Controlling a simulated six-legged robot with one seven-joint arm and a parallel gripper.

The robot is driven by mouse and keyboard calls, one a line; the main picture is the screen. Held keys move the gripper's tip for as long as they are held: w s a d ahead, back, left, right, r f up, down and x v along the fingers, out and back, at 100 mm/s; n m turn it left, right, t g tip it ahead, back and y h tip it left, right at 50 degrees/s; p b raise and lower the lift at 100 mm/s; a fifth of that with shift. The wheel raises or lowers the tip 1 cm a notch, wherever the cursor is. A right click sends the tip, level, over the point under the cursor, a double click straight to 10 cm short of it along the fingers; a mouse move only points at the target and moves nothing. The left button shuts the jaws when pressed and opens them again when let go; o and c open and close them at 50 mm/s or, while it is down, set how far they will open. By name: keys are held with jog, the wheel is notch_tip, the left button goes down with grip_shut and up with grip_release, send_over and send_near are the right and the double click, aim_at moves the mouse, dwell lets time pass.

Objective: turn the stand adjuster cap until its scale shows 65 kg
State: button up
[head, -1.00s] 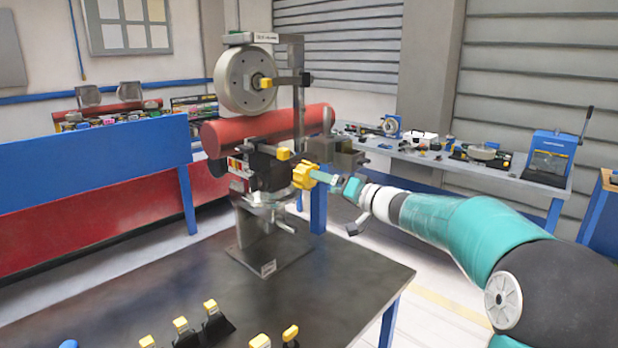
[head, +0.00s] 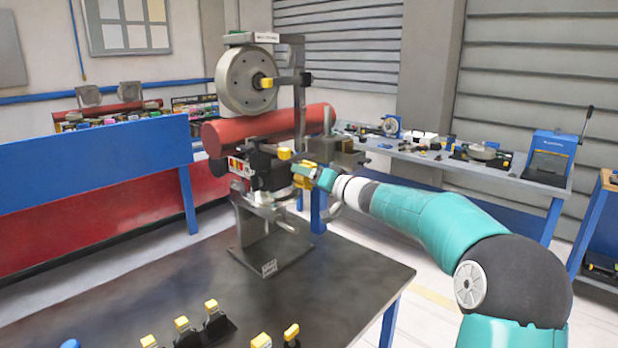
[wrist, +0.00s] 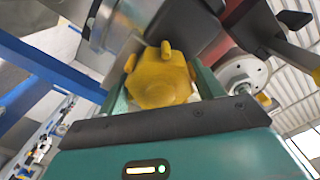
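The adjuster cap is a yellow lobed knob (head: 309,185) on the right side of the dark stand head (head: 268,172). In the wrist view the cap (wrist: 158,78) sits between my gripper's two teal fingers and fills most of the gap. My gripper (head: 304,173) reaches it from the right and partly covers it in the head view. I cannot tell whether both fingers press on the cap. A small red, yellow and white label (head: 239,167) is on the stand's left side; I cannot read any kg value.
The stand is on a dark table (head: 330,275) with several yellow-topped black parts at the front. A red cylinder (head: 255,130) and grey wheel (head: 246,80) sit above the cap. A yellow-tipped lever (head: 285,154) is close by. A cluttered workbench (head: 470,165) stands behind my arm.

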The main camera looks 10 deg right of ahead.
jog(key=shift+m, duration=0.3)
jog(key=shift+c, duration=0.2)
jog(key=m, duration=1.1)
jog(key=shift+m, duration=0.3)
jog(key=m, duration=1.1)
jog(key=shift+m, duration=0.3)
jog(key=o, duration=1)
